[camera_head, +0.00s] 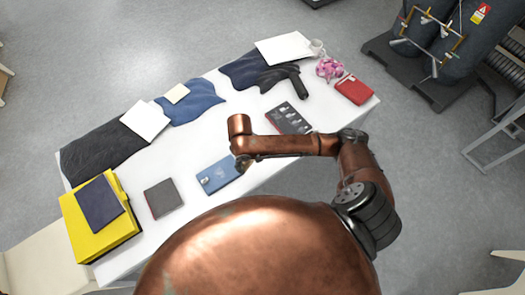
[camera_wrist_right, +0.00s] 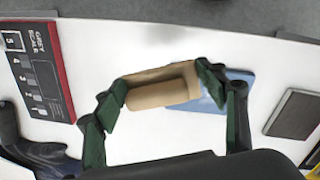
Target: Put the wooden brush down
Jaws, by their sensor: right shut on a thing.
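In the right wrist view, the wooden brush (camera_wrist_right: 160,88) is a tan block held crosswise between the green-padded fingers of my right gripper (camera_wrist_right: 163,86). The gripper is shut on it. Behind the brush lie the white table top (camera_wrist_right: 180,45) and part of a blue box (camera_wrist_right: 235,82). I cannot tell whether the brush touches the table. In the head view, my right arm reaches left over the front part of the table (camera_head: 190,147), and the brush cannot be made out there. My left gripper is not in view.
In the head view, the blue box (camera_head: 218,174) and a dark notebook (camera_head: 162,198) lie near the front edge. A dark printed box (camera_head: 290,118) lies behind my right arm. A yellow box (camera_head: 92,235) stands at left. Dark cloths, a red case (camera_head: 353,89) and a mug (camera_head: 317,47) lie farther back.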

